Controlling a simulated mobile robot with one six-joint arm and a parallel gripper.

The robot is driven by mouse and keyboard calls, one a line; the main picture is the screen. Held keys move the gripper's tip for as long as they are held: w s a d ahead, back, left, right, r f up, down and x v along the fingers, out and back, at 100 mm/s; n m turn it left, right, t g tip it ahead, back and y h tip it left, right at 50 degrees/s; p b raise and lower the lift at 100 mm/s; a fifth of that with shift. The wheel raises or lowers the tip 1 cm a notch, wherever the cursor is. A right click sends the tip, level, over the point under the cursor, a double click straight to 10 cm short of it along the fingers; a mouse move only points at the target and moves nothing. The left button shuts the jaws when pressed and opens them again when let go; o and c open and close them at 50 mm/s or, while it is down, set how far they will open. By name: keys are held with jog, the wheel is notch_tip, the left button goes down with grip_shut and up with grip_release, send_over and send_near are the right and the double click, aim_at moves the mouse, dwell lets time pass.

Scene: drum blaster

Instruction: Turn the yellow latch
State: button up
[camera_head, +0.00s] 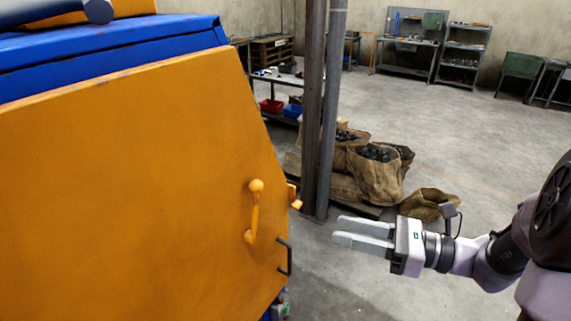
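The yellow latch (254,212) is a lever with a round knob at its top, on the right part of the orange door of the blue machine. It stands nearly upright, with the knob above and its pivot end below. My gripper (337,231) is to the right of the door, with its pale fingers pointing left towards the latch. The fingers are a little apart, with nothing between them. A clear gap separates them from the latch, and they do not touch the door.
A black handle (285,257) sticks out low on the door's right edge, with a small orange catch (294,197) above it. A steel post (325,110) and open sacks (377,177) stand behind. Shelves and benches line the back. Open floor lies beyond my arm.

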aim_at(254, 213)
jog(key=b+x, duration=0.1)
jog(key=x, duration=1.6)
jog(key=shift+w+a+m+t, duration=0.15)
jog(key=shift+w+m+t, duration=0.15)
jog(key=shift+w, duration=0.1)
jog(key=shift+r, duration=0.15)
grip_shut()
